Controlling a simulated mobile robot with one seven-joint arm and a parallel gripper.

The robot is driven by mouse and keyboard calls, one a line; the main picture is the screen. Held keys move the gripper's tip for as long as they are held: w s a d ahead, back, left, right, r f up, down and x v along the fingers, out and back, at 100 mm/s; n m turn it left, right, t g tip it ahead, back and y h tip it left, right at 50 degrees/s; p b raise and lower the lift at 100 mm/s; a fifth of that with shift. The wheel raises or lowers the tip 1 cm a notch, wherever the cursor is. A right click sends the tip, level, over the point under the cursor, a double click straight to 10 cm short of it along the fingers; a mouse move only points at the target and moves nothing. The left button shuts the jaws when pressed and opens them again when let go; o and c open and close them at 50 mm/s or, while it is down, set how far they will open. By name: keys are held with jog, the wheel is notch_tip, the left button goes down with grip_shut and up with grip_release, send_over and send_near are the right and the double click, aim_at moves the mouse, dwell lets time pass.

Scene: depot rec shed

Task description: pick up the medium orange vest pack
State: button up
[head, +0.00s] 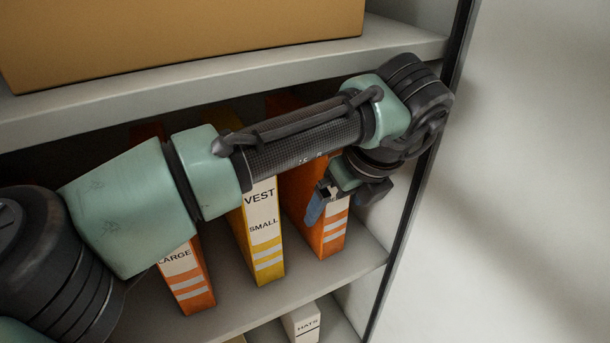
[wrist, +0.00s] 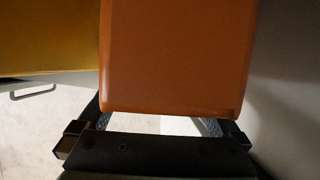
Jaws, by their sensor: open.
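An orange pack (head: 327,235) with a white label and pale stripes stands upright at the right end of the middle shelf. My arm and gripper cover much of its label, so its size word cannot be read. My gripper (head: 323,201) is open at the front of this pack. In the wrist view, the orange pack (wrist: 180,55) fills the upper middle, ahead of the open gripper (wrist: 155,120). The fingers show near its lower edge, left and right; I cannot tell whether they touch it. Another orange pack (head: 187,280), marked LARGE, stands at the left.
A yellow pack (head: 262,245) marked VEST SMALL stands between the orange ones; its yellow side (wrist: 45,38) shows in the wrist view. The shelf above (head: 210,80) carries a cardboard box (head: 180,35). The cabinet's side post (head: 405,230) is close on the right. A HATS box (head: 302,322) is below.

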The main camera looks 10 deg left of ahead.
jog(key=shift+w+a+f, duration=0.15)
jog(key=shift+w+f, duration=0.05)
jog(key=shift+f, duration=0.45)
jog(key=shift+r, duration=0.1)
grip_shut()
